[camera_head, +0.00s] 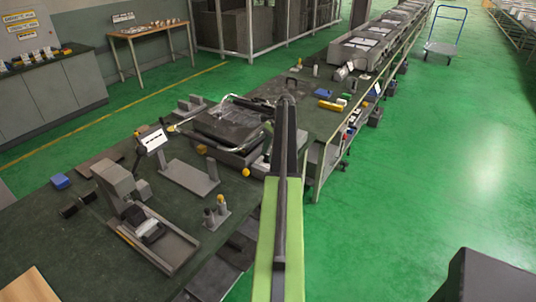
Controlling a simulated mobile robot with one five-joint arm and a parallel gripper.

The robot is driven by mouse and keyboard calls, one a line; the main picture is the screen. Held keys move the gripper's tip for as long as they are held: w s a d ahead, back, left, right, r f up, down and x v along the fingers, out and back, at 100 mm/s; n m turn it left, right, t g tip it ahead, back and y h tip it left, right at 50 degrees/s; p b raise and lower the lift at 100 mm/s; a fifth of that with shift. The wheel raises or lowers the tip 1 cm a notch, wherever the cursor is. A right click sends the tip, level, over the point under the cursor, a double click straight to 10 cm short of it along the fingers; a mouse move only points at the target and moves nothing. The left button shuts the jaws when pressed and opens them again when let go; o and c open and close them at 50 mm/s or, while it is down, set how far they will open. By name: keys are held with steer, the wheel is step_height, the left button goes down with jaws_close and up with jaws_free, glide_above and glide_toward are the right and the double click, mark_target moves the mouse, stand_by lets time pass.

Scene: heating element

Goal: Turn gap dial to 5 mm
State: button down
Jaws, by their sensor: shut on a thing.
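My arm, a green link and a long dark beam, rises up the middle of the view. Its far end stands over the right side of a dark fixture (228,128) with bent shiny tubes. A short greenish part, which may be mine, shows just left of the beam. I cannot make out my gripper's jaws; they seem hidden behind the arm. No dial marked in millimetres can be read. A grey bench device (150,226) stands at the front left. A small white labelled panel (152,140) stands tilted behind it. A yellow knob (246,172) sits at the fixture's near edge.
A yellow object (331,105) and a blue one (322,93) lie farther back. Open green floor (430,180) lies right.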

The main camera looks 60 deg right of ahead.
steer(key=shift+n+g, duration=0.3)
steer(key=shift+n, duration=0.3)
steer(key=c, duration=0.9)
jaws_free()
